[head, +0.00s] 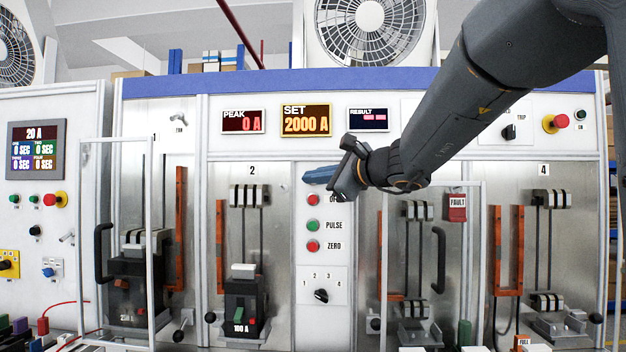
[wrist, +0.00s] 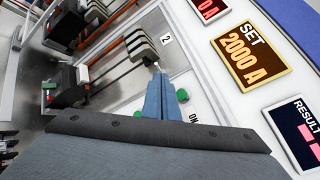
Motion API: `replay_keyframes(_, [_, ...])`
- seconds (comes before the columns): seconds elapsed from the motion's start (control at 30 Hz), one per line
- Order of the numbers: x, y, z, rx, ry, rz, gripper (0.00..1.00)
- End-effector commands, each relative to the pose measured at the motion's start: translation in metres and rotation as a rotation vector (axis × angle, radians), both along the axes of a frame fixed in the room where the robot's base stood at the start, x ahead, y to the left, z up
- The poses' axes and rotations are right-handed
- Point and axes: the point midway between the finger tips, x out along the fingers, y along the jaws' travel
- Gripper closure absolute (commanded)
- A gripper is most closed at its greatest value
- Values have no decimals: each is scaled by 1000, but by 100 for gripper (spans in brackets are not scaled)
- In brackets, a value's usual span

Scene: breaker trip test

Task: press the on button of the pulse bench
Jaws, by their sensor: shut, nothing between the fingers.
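The pulse bench is the wide white cabinet with a blue top strip (head: 240,84). In the wrist view, a green button (wrist: 182,97) beside the "ON" label (wrist: 193,117) shows just past my fingers; in the head view my gripper hides it. Below are the red OFF button (head: 313,199), green PULSE button (head: 312,225) and red ZERO button (head: 312,246). My gripper (head: 306,178) has its blue fingers shut and empty, in front of the panel just above the OFF button. The fingertips (wrist: 158,72) also show in the wrist view. I cannot tell whether they touch the panel.
The SET display (head: 306,121) reads 2000 A and PEAK (head: 243,121) reads 0 A. Bays with black handles and breakers flank the button column; a black breaker (head: 246,305) stands in bay 2. A pale door frame (head: 150,230) stands out at the left.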

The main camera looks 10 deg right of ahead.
Motion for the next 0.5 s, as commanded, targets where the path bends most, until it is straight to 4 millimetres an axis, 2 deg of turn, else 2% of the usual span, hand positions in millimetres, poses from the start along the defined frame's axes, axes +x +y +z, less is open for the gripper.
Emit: replay_keyframes(0.5, [59,-20,0,-1,1,-2,100])
